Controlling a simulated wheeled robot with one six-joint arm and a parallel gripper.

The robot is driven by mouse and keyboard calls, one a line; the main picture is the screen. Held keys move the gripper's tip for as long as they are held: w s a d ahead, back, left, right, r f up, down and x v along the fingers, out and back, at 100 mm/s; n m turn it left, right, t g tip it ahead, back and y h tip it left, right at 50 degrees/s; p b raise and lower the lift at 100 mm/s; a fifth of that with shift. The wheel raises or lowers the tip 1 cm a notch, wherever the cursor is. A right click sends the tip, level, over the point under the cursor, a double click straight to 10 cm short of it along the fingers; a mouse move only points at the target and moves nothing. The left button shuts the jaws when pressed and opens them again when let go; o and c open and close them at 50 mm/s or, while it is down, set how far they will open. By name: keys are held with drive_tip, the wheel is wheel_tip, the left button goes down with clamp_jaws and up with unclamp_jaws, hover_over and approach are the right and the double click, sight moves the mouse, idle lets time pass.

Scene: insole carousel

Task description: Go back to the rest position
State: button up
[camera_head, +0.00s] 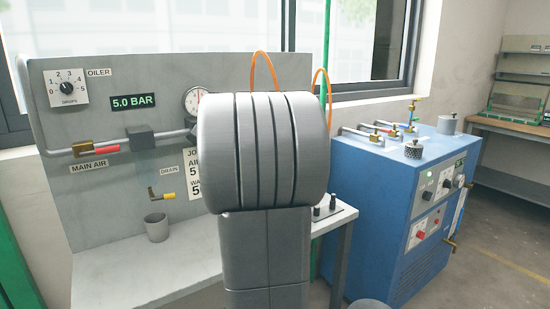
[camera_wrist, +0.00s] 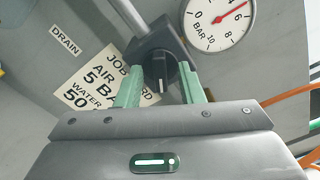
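My gripper (camera_wrist: 159,66) shows in the wrist view with two green fingers set apart. A black knob (camera_wrist: 158,72) with a white mark lies in the picture between the fingertips, with a narrow gap visible on each side. The knob sits on a dark grey block (camera_wrist: 150,42) at the end of a grey pipe. I cannot tell how deep the fingers reach around it. In the head view my own grey arm fills the middle and hides my gripper and the knob.
A grey panel (camera_head: 110,75) carries a pressure gauge (camera_head: 195,99), an oiler dial (camera_head: 66,87) and a main air valve (camera_head: 83,149). A cup (camera_head: 156,227) stands on the bench below. A blue cabinet (camera_head: 385,215) with valves stands at right. Orange hoses (camera_head: 263,68) rise behind my arm.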

drive_tip(key=shift+s, duration=0.1)
drive_tip(key=s+d+m+p, duration=0.6)
drive_tip(key=s+m+p, duration=0.2)
drive_tip(key=s+p, duration=0.1)
drive_tip(key=shift+d, duration=0.25)
idle(2.5)
drive_tip(key=shift+s, duration=0.15)
